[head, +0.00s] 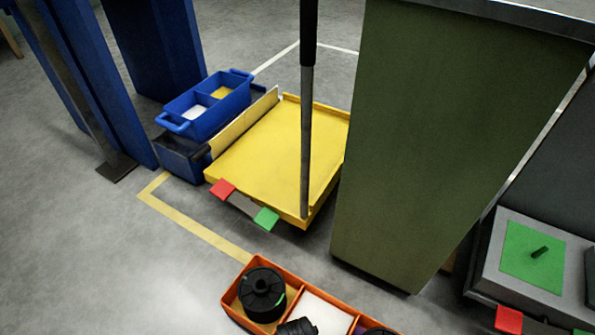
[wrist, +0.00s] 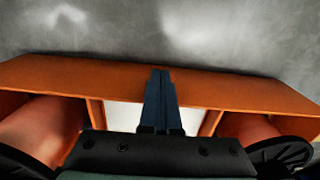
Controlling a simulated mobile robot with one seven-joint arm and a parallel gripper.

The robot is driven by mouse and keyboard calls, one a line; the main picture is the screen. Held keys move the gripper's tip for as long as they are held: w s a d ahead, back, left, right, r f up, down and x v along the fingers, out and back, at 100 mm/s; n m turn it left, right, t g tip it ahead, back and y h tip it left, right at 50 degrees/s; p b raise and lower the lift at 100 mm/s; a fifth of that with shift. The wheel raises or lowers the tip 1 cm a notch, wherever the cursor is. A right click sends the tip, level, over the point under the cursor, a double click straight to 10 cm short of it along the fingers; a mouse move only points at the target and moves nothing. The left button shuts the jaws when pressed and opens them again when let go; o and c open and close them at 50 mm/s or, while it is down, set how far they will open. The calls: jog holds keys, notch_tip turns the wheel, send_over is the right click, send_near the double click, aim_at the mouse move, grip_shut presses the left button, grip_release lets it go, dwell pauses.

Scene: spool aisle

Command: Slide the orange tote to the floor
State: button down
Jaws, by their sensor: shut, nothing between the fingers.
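The orange tote (head: 300,281) is at the bottom of the head view, cut off by the lower edge. It has dividers and holds a black spool (head: 262,289), other dark parts and a white-floored compartment. What it rests on is out of view. In the wrist view, the tote's long orange wall (wrist: 80,76) crosses the picture, with copper-coloured spools at left and right. My gripper (wrist: 160,75) is shut and empty, its fingers in front of the tote's middle compartment and overlapping that wall. I cannot tell whether they touch it.
Grey floor with a yellow line (head: 205,228) lies beyond the tote. A yellow platform (head: 270,150) with a dark pole and a blue two-part bin (head: 207,105) stand behind. A green cabinet (head: 430,140) blocks the right; a grey box with a green pad (head: 532,258) sits at far right.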

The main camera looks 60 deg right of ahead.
aim_at(317, 324)
jog(key=d, duration=0.3)
jog(key=d+b, duration=0.1)
jog(key=d, duration=0.2)
jog(key=w+d, duration=0.1)
jog(key=d, duration=0.2)
jog(key=shift+d+b, duration=0.2)
jog(key=shift+b, duration=0.15)
jog(key=shift+s+d+r, duration=0.1)
jog(key=shift+d, duration=0.45)
